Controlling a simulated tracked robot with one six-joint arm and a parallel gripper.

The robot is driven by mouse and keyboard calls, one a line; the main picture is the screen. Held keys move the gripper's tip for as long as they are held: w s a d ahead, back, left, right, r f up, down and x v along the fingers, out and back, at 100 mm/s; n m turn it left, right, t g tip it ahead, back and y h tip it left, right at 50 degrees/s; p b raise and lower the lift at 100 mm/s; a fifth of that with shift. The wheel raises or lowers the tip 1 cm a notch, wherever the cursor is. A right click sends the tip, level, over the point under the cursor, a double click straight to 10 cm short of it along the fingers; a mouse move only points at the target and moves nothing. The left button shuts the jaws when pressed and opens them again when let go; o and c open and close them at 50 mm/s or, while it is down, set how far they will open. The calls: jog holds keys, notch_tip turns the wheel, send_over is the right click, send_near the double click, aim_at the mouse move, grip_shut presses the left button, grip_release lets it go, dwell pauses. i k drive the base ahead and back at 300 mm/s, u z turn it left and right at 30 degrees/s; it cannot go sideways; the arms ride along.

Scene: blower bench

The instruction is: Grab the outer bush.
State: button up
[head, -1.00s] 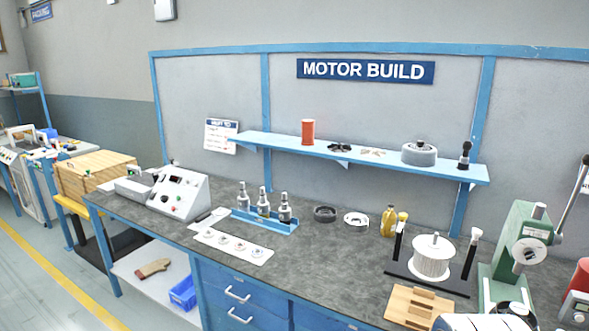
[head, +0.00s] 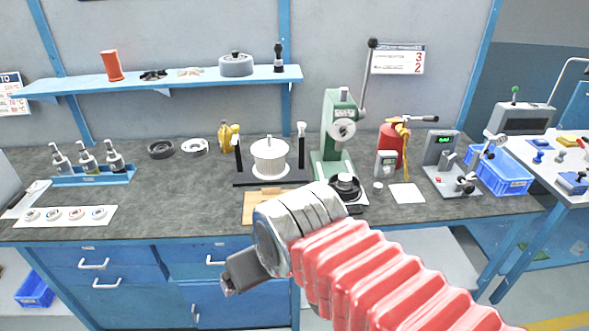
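A white strip (head: 65,223) with several small round ring-like parts lies at the bench's front left. The leftmost ring (head: 32,215) and the rightmost ring (head: 98,213) lie at the ends of the row. These look like bushes, but I cannot tell which is the outer bush. A dark ring (head: 160,149) and a white ring (head: 195,147) lie farther back. My gripper (head: 232,285) shows as a dark block in front of the bench drawers, right of the strip and well apart from it. Its fingers are not clearly visible.
A blue rack (head: 92,180) with several metal-tipped tools stands behind the strip. A winding stand with a white coil (head: 269,158), a wooden block (head: 262,206) and a green press (head: 338,140) stand mid-bench. The grey bench top (head: 180,195) is clear between strip and wooden block.

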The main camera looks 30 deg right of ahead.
aim_at(344, 179)
jog(key=z, duration=1.25)
